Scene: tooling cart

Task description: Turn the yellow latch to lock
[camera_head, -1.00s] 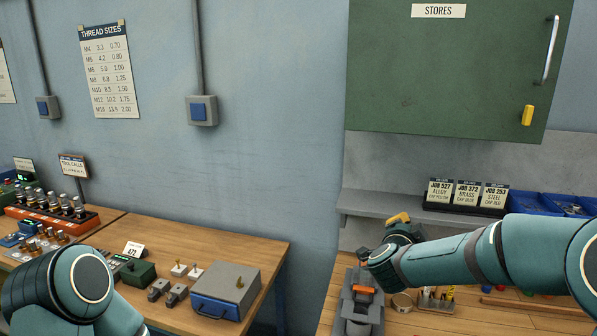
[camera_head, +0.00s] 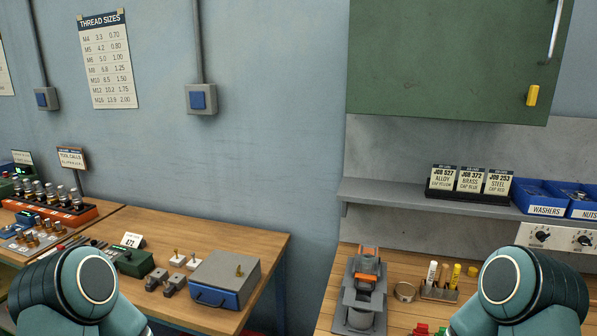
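The yellow latch (camera_head: 532,95) is on the lower right of the green STORES cabinet door (camera_head: 440,70), below the silver handle (camera_head: 554,32). It looks upright, with its long side vertical. Nothing touches it. My left and right arms show only as teal links at the bottom left and bottom right. Both grippers are outside the picture, so their fingers are hidden.
Below the cabinet, a grey shelf (camera_head: 390,199) holds job cards (camera_head: 470,180) and blue bins (camera_head: 545,196). The air before the cabinet is clear.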

